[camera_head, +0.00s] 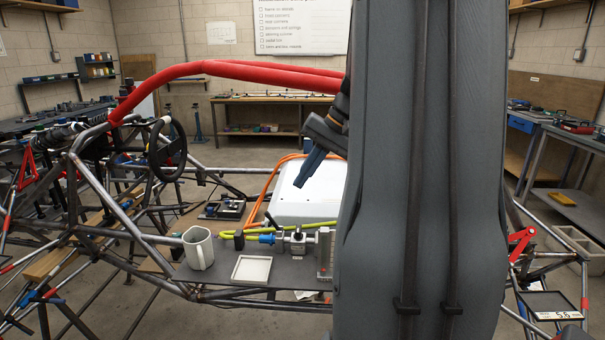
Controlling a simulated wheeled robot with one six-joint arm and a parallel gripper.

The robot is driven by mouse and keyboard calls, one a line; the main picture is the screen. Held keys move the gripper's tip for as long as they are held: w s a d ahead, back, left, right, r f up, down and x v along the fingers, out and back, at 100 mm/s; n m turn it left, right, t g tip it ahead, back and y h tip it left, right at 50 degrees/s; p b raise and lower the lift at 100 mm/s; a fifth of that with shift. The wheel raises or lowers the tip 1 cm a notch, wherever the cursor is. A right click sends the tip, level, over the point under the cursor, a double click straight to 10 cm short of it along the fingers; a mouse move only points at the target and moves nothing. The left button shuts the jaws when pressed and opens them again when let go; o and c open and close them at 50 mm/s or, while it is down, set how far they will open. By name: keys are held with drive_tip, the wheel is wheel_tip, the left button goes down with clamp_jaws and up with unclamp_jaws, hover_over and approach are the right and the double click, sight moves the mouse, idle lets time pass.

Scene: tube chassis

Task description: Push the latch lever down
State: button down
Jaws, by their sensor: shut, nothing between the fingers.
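My gripper (300,184) shows left of my large grey arm link, with its blue fingers closed together and pointing down and left. It is in front of a white rounded box (303,200), and I cannot tell the gap between them. I cannot clearly pick out the latch lever. A small dark mechanism with blue parts (224,207) sits behind the mug. A metal fitting block (298,240) with a blue connector (266,239) stands on the grey panel. A red lever-like part (521,240) shows at the right. My arm hides the middle right.
A white mug (198,248) and a shallow white tray (251,269) sit on the grey panel (215,276). Orange cables and a yellow-green hose run behind them. Chassis tubes, a red padded bar (225,70) and a steering wheel (166,149) surround the space.

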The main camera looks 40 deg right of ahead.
drive_tip(key=p, duration=0.3)
approach(272, 223)
drive_tip(key=w+a+f, duration=0.1)
drive_tip(key=w+f, duration=0.1)
drive_tip(key=shift+w+a+f, duration=0.3)
drive_tip(key=shift+w+a, duration=0.25)
drive_tip(key=shift+a, duration=0.05)
